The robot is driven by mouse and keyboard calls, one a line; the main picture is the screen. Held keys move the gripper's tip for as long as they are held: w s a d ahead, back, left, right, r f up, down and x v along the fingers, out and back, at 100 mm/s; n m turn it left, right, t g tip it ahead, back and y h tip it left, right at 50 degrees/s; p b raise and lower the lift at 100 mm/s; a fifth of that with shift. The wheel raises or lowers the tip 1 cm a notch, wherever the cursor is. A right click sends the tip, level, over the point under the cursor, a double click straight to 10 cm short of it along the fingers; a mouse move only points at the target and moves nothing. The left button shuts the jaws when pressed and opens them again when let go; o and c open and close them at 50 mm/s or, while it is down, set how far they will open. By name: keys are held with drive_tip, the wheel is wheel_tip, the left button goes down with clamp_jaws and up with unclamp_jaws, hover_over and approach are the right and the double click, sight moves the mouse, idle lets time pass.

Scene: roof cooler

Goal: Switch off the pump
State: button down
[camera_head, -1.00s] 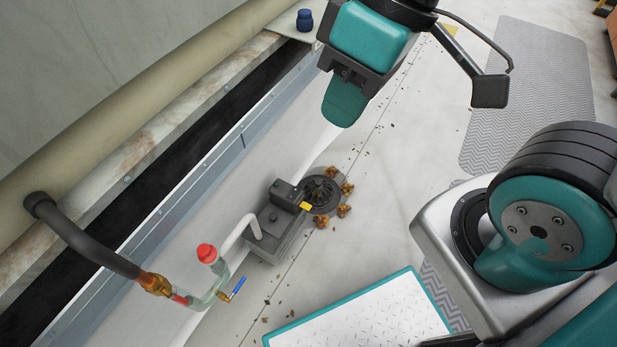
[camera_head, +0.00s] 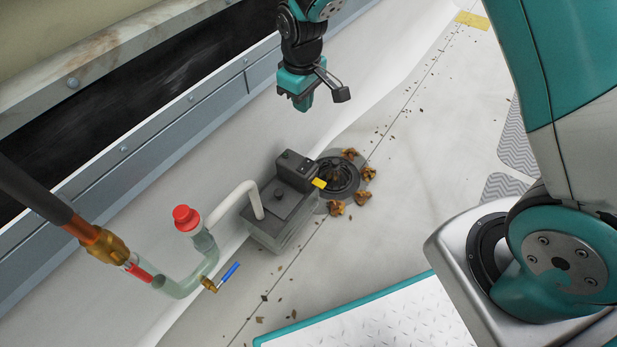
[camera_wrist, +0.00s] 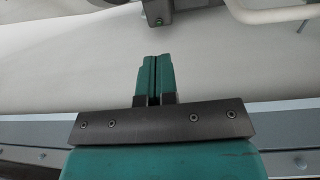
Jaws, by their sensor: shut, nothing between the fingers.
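The pump (camera_head: 277,222) is a dark grey box on the pale floor in the head view, with a smaller raised box (camera_head: 297,170) on its top. A small yellow piece (camera_head: 319,183) shows at the raised box's right side; I cannot tell whether it is a switch. My gripper (camera_head: 302,104) hangs above and behind the pump in the picture, apart from it. In the wrist view my teal fingers (camera_wrist: 153,62) are together and empty. A grey part, probably of the pump (camera_wrist: 158,10), shows at the top edge there, cut off.
A white pipe (camera_head: 232,200) runs from the pump to clear tubing with a red cap (camera_head: 186,217) and a blue-handled valve (camera_head: 229,274). A round drain (camera_head: 340,178) with brown leaves lies beside the pump. A metal ledge (camera_head: 165,137) runs along the left.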

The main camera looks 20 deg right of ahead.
drive_tip(key=h+b, duration=0.1)
drive_tip(key=b, duration=0.1)
hover_over(309, 162)
drive_tip(key=s+a, duration=0.1)
drive_tip(key=a, duration=0.1)
wheel_tip(309, 162, down, 10)
drive_tip(key=shift+d, duration=0.2)
drive_tip(key=f+b, duration=0.2)
drive_tip(key=f, duration=0.2)
drive_tip(key=d+f+b, duration=0.1)
drive_tip(key=f+b, duration=0.2)
drive_tip(key=f, duration=0.2)
drive_tip(key=f+b, duration=0.3)
drive_tip(key=f, duration=0.1)
drive_tip(key=shift+w+d+f, duration=0.15)
drive_tip(key=shift+w+f, duration=0.2)
drive_tip(key=shift+w, duration=0.05)
drive_tip(key=shift+f, duration=0.1)
drive_tip(key=shift+d, duration=0.1)
drive_tip(key=shift+f, duration=0.15)
